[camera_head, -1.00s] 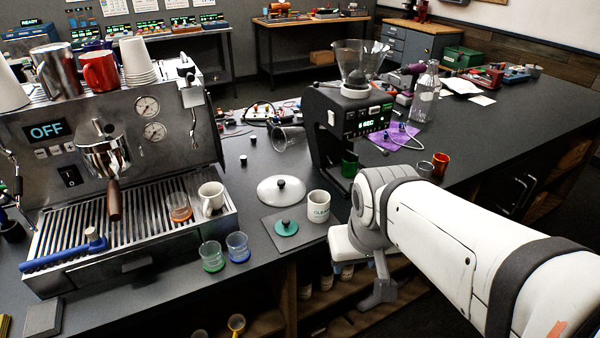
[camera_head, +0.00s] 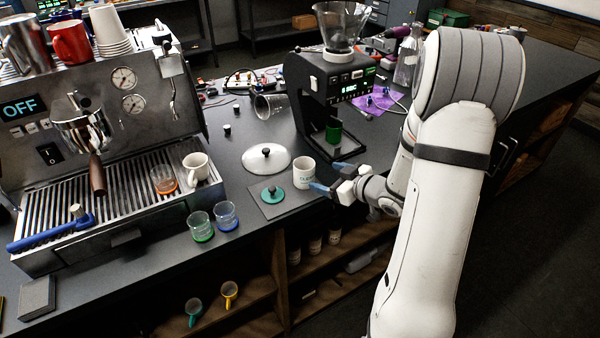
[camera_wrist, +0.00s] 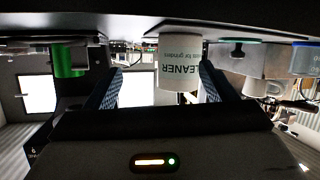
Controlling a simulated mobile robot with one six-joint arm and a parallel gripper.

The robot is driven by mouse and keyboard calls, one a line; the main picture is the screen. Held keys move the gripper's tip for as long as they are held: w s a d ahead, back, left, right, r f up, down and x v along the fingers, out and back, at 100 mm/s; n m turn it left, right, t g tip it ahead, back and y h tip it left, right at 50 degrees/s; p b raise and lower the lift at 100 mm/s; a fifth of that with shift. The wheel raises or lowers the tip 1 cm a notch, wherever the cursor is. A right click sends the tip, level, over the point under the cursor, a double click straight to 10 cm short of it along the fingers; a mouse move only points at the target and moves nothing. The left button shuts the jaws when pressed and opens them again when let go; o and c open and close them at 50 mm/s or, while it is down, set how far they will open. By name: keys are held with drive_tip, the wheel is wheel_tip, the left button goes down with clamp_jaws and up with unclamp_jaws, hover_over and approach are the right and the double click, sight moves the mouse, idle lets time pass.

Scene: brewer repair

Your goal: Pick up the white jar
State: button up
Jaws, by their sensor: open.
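The white jar (camera_head: 302,174) stands upright on the dark mat at the counter's front edge, with dark lettering on its side. It also shows upside down in the wrist view (camera_wrist: 180,65), reading "CLEANER", ahead of and between my fingers but nearer the right one. My gripper (camera_head: 325,182) is open and empty, just right of the jar in the head view, pointing sideways at it. Both fingers show in the wrist view (camera_wrist: 160,75). I cannot tell whether a fingertip touches the jar.
A teal lid with a knob (camera_head: 273,195) lies on the mat (camera_head: 287,208) left of the jar. A white round lid (camera_head: 266,158) lies behind. The black grinder (camera_head: 312,105) stands behind the jar. Two glasses (camera_head: 226,215) (camera_head: 201,227) stand left, before the espresso machine (camera_head: 120,130).

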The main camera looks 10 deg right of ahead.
sight(312, 178)
drive_tip(key=y, duration=0.1)
drive_tip(key=s+a+f+y, duration=0.1)
drive_tip(key=shift+s+a+y, duration=0.1)
drive_tip(key=shift+s+y, duration=0.15)
drive_tip(key=shift+y, duration=0.05)
drive_tip(key=shift+w+a+n, duration=0.15)
drive_tip(key=shift+a+n, duration=0.1)
drive_tip(key=shift+n, duration=0.05)
drive_tip(key=p+x, duration=0.2)
drive_tip(key=x, duration=0.5)
drive_tip(key=shift+w, duration=0.15)
drive_tip(key=shift+r, duration=0.1)
drive_tip(key=shift+c, duration=0.2)
drive_tip(key=c, duration=1.2)
drive_tip(key=shift+o, duration=0.2)
